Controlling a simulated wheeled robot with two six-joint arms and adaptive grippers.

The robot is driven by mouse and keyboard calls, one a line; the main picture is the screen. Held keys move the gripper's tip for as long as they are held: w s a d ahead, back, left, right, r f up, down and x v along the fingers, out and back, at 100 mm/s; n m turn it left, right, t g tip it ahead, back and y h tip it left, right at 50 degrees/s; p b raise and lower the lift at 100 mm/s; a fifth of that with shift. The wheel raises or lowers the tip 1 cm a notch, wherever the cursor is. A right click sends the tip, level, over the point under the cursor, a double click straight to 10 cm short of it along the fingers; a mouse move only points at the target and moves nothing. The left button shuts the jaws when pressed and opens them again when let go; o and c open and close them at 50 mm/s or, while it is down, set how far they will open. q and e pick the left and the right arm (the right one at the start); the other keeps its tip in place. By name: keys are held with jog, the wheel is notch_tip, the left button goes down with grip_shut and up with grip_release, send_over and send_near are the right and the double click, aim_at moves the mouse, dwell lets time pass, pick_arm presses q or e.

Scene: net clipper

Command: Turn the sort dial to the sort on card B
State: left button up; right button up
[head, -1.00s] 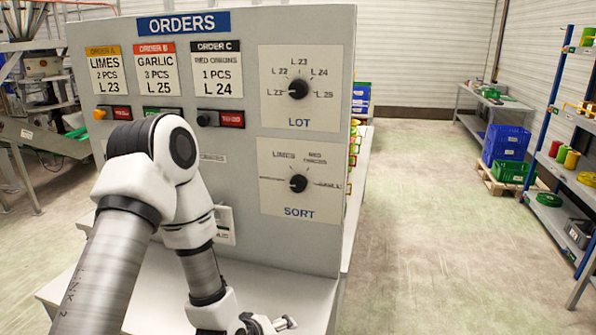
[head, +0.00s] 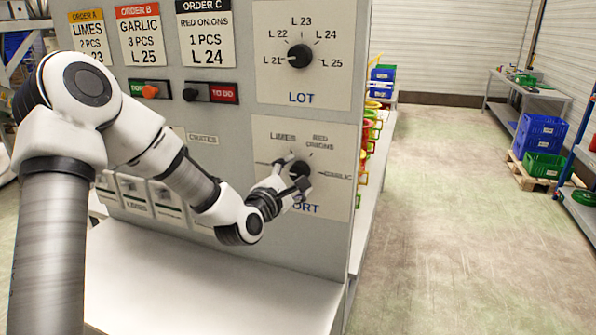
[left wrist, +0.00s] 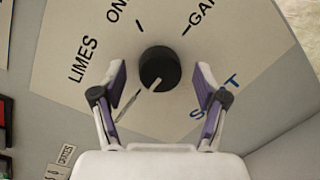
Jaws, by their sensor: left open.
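The sort dial is a black round knob (left wrist: 158,68) on a pale plate of the grey panel. Its white pointer line points to the lower left in the left wrist view, toward the unlabelled left side, away from the LIMES, RED ONIONS and GARLIC marks. Card B (head: 140,32) reads GARLIC, 3 PCS, L 25. The GARLIC label (head: 338,176) is at the plate's right. My left gripper (head: 292,178) is open at the dial; in the left wrist view its fingers (left wrist: 160,82) stand on either side of the knob, with gaps. My right gripper is out of view.
The lot dial (head: 299,56) sits above, on the same panel. Order switches (head: 150,91) and card A (head: 90,35) are at the left. A pale ledge (head: 220,285) juts out below. The floor to the right is clear up to the blue crates (head: 540,135).

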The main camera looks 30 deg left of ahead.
pick_arm(q)
jog(key=shift+w+a+f, duration=0.2)
jog(key=shift+w, duration=0.45)
jog(key=shift+s+r, duration=0.1)
jog(key=shift+s, duration=0.05)
jog(key=shift+s+r, duration=0.1)
jog(key=shift+s, duration=0.1)
jog(key=shift+c, duration=1)
jog(key=shift+d, duration=0.1)
jog(key=c, duration=1)
jog(key=shift+o, duration=0.2)
